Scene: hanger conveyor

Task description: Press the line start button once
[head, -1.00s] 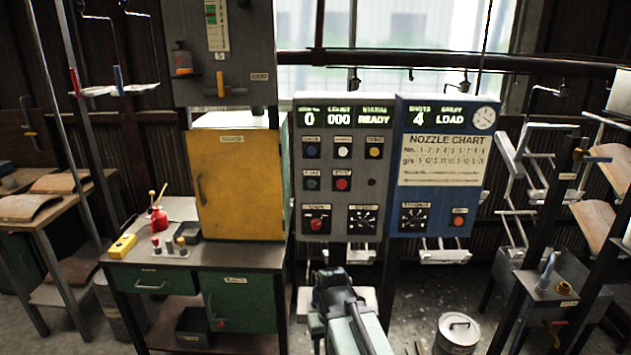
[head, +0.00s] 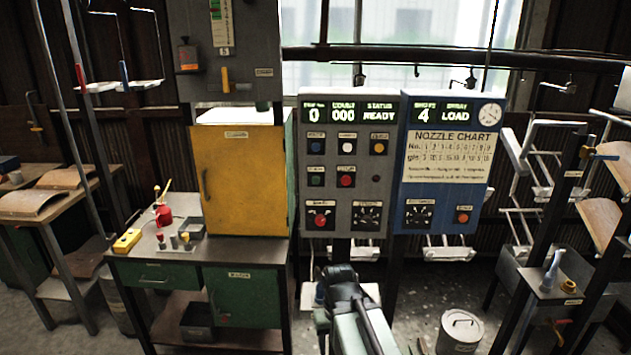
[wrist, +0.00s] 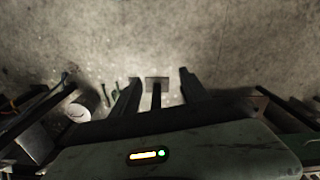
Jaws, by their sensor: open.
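A grey control panel (head: 341,193) stands upright in the middle of the head view. Its display reads 0, 000 and READY. Below are blue (head: 316,146), white (head: 347,146) and amber (head: 379,147) buttons, then a green button (head: 316,180) and a red button (head: 347,180). Their small labels are too blurred to read, so I cannot tell by label which is line start. My arm is low in front of the panel, apart from the buttons. In the wrist view my gripper (wrist: 159,92) is open and empty, pointing at the concrete floor.
A blue panel (head: 492,178) with a nozzle chart adjoins on the right. A yellow cabinet (head: 240,185) stands on a bench at left. A lidded can (head: 459,332) is on the floor at right. Hanger racks and a sink stand further right.

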